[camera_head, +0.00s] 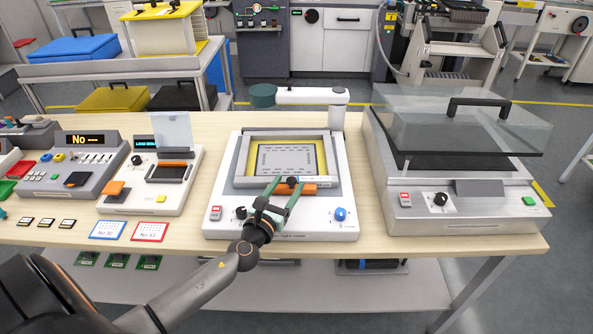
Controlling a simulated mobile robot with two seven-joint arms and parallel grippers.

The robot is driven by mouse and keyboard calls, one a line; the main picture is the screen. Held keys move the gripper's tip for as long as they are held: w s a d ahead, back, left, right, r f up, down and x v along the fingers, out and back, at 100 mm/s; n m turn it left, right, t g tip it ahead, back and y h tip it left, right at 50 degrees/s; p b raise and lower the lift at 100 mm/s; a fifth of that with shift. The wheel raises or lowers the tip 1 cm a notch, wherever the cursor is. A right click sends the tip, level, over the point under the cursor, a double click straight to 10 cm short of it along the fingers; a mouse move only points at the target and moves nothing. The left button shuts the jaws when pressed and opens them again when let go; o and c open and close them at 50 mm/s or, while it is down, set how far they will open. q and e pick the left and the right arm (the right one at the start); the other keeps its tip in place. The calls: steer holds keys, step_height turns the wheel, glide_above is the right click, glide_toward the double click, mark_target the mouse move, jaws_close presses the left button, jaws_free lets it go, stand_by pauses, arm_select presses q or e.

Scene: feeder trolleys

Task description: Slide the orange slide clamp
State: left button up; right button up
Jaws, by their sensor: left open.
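The orange slide clamp (304,189) lies at the front edge of the framed yellow-bordered panel on the white machine (331,222) in the middle of the bench. My left gripper (287,184) reaches in from the lower left, with its two greenish fingers apart at the clamp's left part. The fingers partly hide the clamp. I cannot tell whether they touch it. My right gripper is not in view.
A blue knob (340,214) and a red switch (215,212) sit on the machine's front panel. A machine with a clear lid (462,122) stands at the right.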

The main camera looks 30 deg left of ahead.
arm_select(q)
steer(key=shift+w+a, duration=0.25)
steer(key=shift+w, duration=1.25)
steer(key=shift+w+a, duration=0.2)
steer(key=shift+w, duration=1.25)
jaws_close()
